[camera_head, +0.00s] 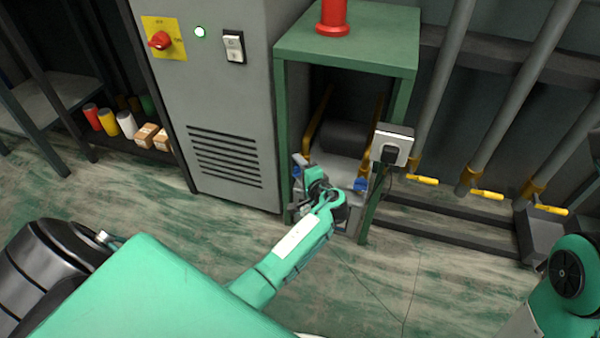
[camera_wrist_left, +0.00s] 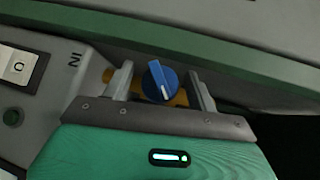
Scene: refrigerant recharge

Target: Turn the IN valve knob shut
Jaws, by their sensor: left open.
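The blue IN valve knob (camera_wrist_left: 160,82) has a white pointer mark and sits on a brass-coloured fitting in the left wrist view. The IN lettering (camera_wrist_left: 75,60) beside it appears turned over. My left gripper (camera_wrist_left: 160,86) is open, with one finger on each side of the knob. Gaps show between the fingers and the knob. In the head view my left gripper (camera_head: 312,178) reaches the front of the grey machine (camera_head: 345,168) under the green stand, and I cannot make out the IN knob there. Another blue knob (camera_head: 361,184) shows to its right. My right gripper is out of view.
The green stand (camera_head: 350,52) has a top and legs close around the machine. A grey socket box (camera_head: 394,146) with a black plug and cable hangs at its right leg. A grey cabinet (camera_head: 222,110) stands at left. Pipes with yellow handles (camera_head: 487,194) are at right.

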